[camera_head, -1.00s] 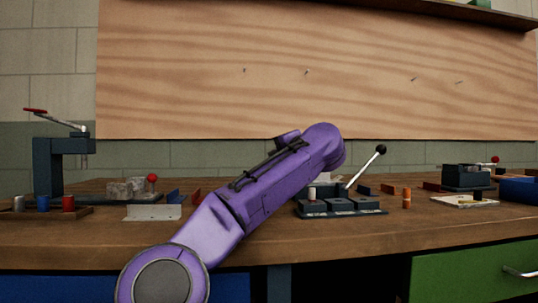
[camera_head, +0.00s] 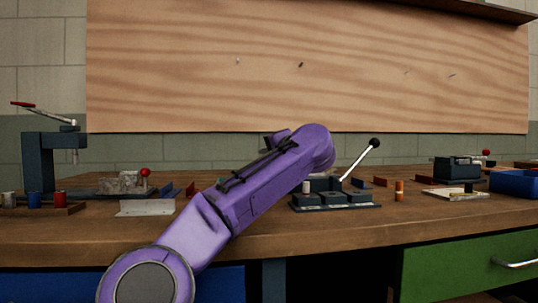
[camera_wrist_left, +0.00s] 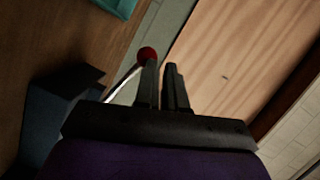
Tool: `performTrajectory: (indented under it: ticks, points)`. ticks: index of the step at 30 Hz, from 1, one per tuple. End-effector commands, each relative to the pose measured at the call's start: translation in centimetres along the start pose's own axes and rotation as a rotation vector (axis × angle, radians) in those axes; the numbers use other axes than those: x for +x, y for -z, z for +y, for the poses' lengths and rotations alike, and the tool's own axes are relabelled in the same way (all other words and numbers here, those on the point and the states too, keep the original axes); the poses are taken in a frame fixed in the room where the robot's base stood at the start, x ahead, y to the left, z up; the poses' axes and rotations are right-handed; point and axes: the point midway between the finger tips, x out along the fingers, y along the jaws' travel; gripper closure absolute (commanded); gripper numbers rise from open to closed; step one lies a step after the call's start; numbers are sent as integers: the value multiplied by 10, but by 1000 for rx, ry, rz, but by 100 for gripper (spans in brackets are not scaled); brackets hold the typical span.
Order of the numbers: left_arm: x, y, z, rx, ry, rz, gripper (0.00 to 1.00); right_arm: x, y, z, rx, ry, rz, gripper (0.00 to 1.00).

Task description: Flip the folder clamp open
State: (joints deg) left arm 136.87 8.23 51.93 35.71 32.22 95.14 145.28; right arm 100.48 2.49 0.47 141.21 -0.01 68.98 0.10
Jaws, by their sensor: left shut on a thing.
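In the left wrist view my left gripper (camera_wrist_left: 161,70) has its two dark fingers close together. It is shut on a pale curved lever (camera_wrist_left: 122,82) with a red ball knob (camera_wrist_left: 147,54). The knob shows just left of the fingertips, and the exact contact is hidden behind the left finger. A dark blue fixture (camera_wrist_left: 47,125) is at the lower left there. In the head view my purple left arm crosses the middle and hides its gripper. A bench device with a black-knobbed lever (camera_head: 361,159) stands right of the arm. My right gripper is not in view.
A red-knobbed fixture (camera_head: 145,173) and a tall press (camera_head: 38,160) stand at the left of the bench. Another red-knobbed fixture (camera_head: 457,168) and a blue bin (camera_head: 515,184) are at the right. A wooden panel (camera_head: 300,70) backs the bench.

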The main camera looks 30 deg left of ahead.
Motion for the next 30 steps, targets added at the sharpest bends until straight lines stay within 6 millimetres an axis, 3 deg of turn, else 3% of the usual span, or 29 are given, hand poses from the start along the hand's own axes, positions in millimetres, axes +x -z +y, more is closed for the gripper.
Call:
performTrajectory:
  ticks: [4,9,12,21,30]
  points:
    - [-1,0,-16,-7,10,-13,100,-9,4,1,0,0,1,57]
    - [-24,18,-40,-1,12,-15,100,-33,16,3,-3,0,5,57]
    - [-50,13,-34,0,13,-10,100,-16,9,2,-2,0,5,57]
    - [-108,8,-48,1,11,-13,100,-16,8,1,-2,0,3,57]
    - [-119,6,-50,2,9,-15,100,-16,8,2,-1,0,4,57]
